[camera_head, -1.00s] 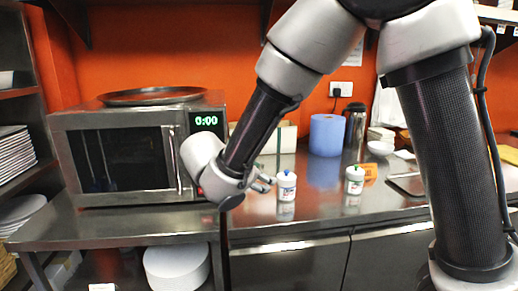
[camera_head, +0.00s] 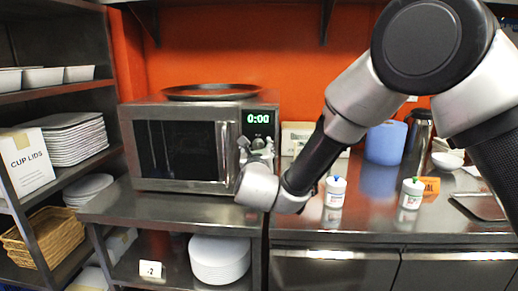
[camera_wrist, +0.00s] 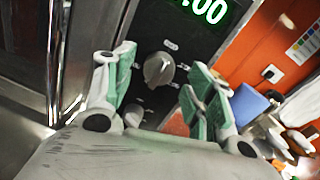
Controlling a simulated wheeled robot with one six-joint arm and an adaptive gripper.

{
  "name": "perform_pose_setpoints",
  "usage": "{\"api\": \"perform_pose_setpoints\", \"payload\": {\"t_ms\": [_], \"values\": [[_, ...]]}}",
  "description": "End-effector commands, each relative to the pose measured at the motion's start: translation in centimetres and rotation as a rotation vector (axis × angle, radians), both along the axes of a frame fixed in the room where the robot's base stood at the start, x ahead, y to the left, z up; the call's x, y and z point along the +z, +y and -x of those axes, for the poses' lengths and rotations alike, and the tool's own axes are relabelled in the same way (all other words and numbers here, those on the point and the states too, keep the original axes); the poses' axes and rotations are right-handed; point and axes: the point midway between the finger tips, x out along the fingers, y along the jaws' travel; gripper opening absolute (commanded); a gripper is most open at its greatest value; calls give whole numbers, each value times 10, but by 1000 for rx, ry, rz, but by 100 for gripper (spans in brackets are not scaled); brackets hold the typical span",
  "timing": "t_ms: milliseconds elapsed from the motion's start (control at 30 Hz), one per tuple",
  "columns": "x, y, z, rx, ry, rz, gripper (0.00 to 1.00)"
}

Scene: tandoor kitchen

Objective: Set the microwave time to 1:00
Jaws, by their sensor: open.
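The microwave (camera_head: 180,150) stands on the steel counter at the left of the head view, its door shut. Its green display (camera_head: 258,117) reads 0:00, and the display also shows in part in the wrist view (camera_wrist: 208,10). A round grey dial (camera_wrist: 159,69) sits below the display on the dark control panel, with small labels around it. My gripper (camera_head: 257,145) is in front of the control panel. In the wrist view my gripper (camera_wrist: 160,85) is open, its green-padded fingers on either side of the dial. I cannot tell whether they touch it.
A dark round pan (camera_head: 212,92) lies on top of the microwave. Two white bottles (camera_head: 334,192) (camera_head: 411,194), a blue roll (camera_head: 386,143) and a flask (camera_head: 418,140) stand on the counter to the right. Shelves with plates (camera_head: 72,139) are at the left.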

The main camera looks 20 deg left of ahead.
Motion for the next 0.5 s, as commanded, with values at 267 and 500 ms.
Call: {"api": "perform_pose_setpoints", "payload": {"t_ms": [267, 500], "values": [[0, 4, -12, 1, 0, 0, 55], [0, 4, -12, 0, 0, -1, 37]]}}
